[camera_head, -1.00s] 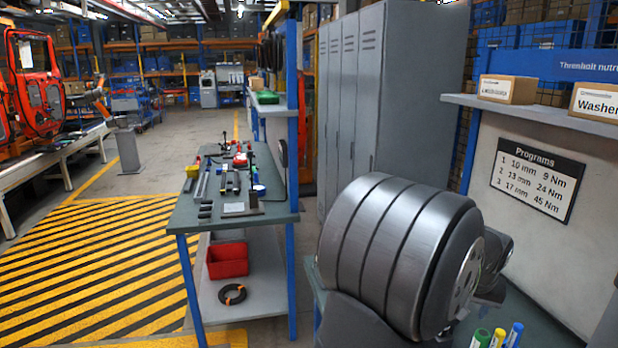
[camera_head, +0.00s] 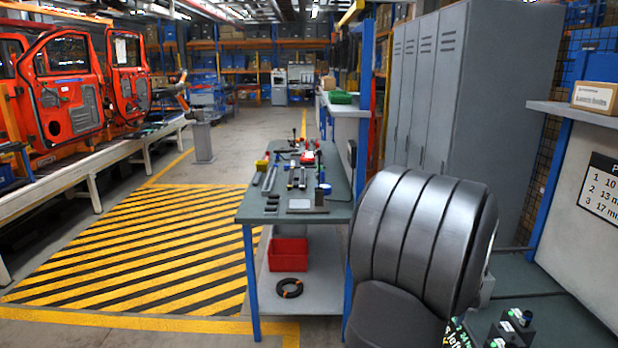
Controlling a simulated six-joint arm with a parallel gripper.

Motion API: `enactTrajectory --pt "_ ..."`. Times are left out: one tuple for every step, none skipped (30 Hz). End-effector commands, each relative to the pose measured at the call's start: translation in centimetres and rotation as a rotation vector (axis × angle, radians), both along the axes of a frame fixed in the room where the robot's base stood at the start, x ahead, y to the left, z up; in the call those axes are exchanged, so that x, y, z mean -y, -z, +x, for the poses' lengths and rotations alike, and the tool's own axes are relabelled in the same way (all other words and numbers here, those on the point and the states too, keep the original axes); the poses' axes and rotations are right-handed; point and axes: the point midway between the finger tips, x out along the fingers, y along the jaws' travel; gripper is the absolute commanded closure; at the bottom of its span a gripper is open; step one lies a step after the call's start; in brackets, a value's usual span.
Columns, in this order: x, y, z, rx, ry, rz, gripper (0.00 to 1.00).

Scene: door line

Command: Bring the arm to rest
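A large dark grey ribbed arm part, which I take to be mine, fills the lower right of the head view. It stands in front of the workbench's right end and hides part of it. My gripper is not seen in this view, so its fingers and anything in them are hidden.
A workbench (camera_head: 257,212) with tools stands at the centre, a red bin (camera_head: 288,254) on its lower shelf. Grey lockers (camera_head: 480,90) stand behind right. A striped floor area (camera_head: 150,250) is clear. Red vehicle doors (camera_head: 65,100) stand on a line at left. Small black devices (camera_head: 512,328) sit at lower right.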

Motion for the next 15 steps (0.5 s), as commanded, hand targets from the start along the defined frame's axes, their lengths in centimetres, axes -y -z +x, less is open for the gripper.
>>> enactTrajectory --pt "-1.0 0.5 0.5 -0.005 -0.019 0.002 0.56" --pt "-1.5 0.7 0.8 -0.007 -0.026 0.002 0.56" --pt "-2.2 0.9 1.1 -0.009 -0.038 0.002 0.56" --pt "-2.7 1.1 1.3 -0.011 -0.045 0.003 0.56" --pt "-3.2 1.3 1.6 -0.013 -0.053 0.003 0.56" --pt "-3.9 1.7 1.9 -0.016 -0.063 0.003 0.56" --pt "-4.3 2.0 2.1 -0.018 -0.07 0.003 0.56" --pt "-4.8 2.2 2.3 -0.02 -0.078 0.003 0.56" --pt "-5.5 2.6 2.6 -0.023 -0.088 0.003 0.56" --pt "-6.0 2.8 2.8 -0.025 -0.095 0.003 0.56" --pt "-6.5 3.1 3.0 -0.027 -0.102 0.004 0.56" --pt "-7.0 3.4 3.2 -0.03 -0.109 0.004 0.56" --pt "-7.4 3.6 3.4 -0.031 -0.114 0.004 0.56" --pt "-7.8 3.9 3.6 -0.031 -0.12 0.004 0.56" --pt "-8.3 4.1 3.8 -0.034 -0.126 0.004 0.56"
